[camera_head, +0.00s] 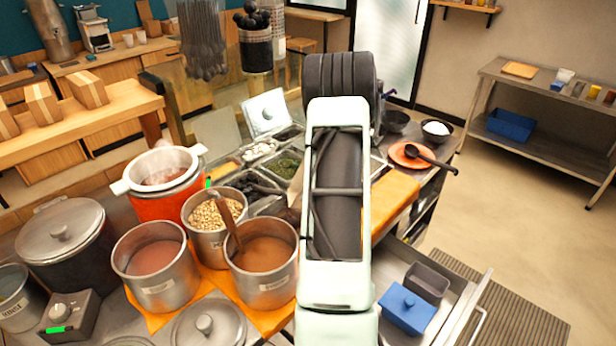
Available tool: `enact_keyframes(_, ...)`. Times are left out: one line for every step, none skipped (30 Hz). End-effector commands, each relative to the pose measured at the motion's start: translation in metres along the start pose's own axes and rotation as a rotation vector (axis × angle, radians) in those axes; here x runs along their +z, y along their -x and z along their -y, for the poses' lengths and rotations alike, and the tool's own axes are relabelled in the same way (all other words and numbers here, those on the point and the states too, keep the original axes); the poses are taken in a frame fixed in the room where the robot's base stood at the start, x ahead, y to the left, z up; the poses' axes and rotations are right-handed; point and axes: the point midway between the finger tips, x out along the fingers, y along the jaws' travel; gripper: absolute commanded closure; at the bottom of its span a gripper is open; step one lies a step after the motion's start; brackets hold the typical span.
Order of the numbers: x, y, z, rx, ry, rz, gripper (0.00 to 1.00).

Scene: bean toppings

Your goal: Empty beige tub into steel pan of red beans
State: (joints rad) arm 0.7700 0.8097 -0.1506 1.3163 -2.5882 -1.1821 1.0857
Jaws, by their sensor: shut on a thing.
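My arm runs up the middle of the view, and my gripper is hidden behind it, so its jaws and anything in them do not show. No beige tub can be made out for certain. A small tan-brown patch (295,190) shows at the arm's left edge, too little to identify. Left of the arm, several steel pans are set into the counter. One holds white pieces (259,150), one green bits (284,165), and one very dark contents (254,186). I cannot tell which pan holds red beans; part of the pan row is behind my arm.
Steel pots of pinkish-brown liquid (155,258), pale beans (213,214) and brown liquid with a ladle (262,253) crowd the left front. A steaming red pot (163,199) stands behind.

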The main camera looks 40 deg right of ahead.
Motion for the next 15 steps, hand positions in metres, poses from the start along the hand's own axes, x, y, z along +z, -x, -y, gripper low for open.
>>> enact_keyframes(-0.005, 0.0, 0.0, -0.002, 0.003, 0.02, 0.81)
enact_keyframes(-0.006, -0.001, 0.0, -0.003, 0.003, 0.033, 0.81)
enact_keyframes(-0.006, -0.003, 0.0, -0.003, 0.002, 0.051, 0.81)
enact_keyframes(-0.007, -0.004, 0.0, -0.004, 0.003, 0.064, 0.81)
enact_keyframes(-0.007, -0.005, 0.0, -0.003, 0.003, 0.077, 0.81)
enact_keyframes(-0.008, -0.006, 0.0, -0.002, 0.004, 0.095, 0.81)
enact_keyframes(-0.009, -0.007, 0.0, -0.002, 0.004, 0.107, 0.81)
enact_keyframes(-0.009, -0.008, 0.0, -0.001, 0.004, 0.118, 0.81)
enact_keyframes(-0.01, -0.01, 0.0, -0.002, 0.002, 0.133, 0.81)
enact_keyframes(-0.01, -0.011, 0.0, -0.003, 0.002, 0.144, 0.81)
enact_keyframes(-0.011, -0.013, 0.0, -0.004, 0.003, 0.155, 0.81)
enact_keyframes(-0.011, -0.014, 0.0, -0.003, 0.002, 0.171, 0.81)
enact_keyframes(-0.012, -0.015, 0.0, -0.003, 0.002, 0.182, 0.81)
enact_keyframes(-0.013, -0.016, 0.0, -0.003, 0.002, 0.193, 0.81)
enact_keyframes(-0.013, -0.017, 0.0, -0.002, 0.003, 0.209, 0.81)
